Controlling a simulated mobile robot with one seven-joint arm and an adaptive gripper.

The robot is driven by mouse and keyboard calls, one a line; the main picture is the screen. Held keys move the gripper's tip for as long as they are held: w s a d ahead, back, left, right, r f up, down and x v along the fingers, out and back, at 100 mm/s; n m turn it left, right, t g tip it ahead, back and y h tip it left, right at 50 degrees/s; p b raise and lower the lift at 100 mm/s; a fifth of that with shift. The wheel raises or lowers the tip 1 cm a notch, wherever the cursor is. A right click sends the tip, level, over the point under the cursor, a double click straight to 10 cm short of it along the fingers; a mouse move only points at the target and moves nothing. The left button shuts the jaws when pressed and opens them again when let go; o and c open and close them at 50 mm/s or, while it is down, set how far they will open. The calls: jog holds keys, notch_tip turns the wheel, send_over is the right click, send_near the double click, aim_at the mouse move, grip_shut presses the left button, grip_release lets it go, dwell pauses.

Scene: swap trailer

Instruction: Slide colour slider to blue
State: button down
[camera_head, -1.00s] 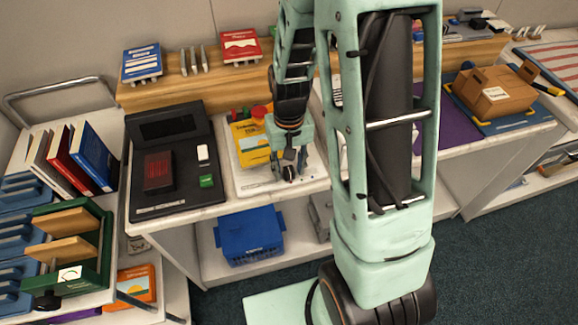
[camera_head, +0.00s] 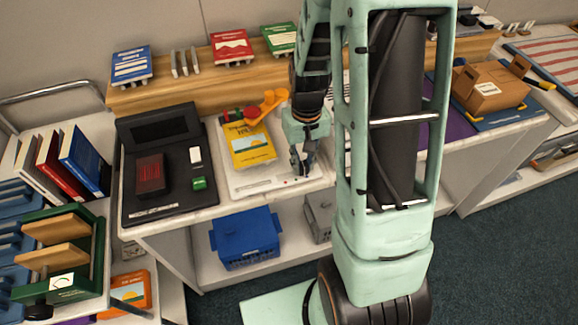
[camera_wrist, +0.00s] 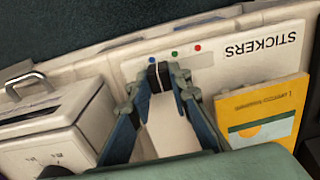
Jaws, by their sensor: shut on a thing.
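The white sticker station (camera_head: 240,182) sits on the counter, and its panel (camera_wrist: 230,67) shows upside-down "STICKERS" lettering in the wrist view. A blue dot (camera_wrist: 152,58), a green dot (camera_wrist: 175,53) and a red dot (camera_wrist: 198,48) lie in a row on it. My gripper (camera_head: 303,170) is over the station's front right end. In the wrist view, my gripper (camera_wrist: 160,74) is shut on a small black slider knob (camera_wrist: 159,76). The knob is beside the blue dot, left of the green and red ones. The slider's track is mostly hidden by the fingers.
A yellow book (camera_head: 250,146) lies on the station, with an orange lever (camera_head: 264,106) behind it. A black terminal (camera_head: 168,170) stands to the left. A pale box (camera_wrist: 42,125) is close beside my fingers in the wrist view. A blue basket (camera_head: 246,238) is on the shelf below.

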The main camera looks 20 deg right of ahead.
jog(key=shift+d, duration=0.5)
jog(key=c, duration=1.8)
grip_release()
jog(key=shift+d, duration=0.1)
jog(key=shift+o, duration=0.2)
jog(key=shift+r, duration=0.1)
jog(key=shift+r, duration=0.35)
notch_tip(320, 180, up, 11)
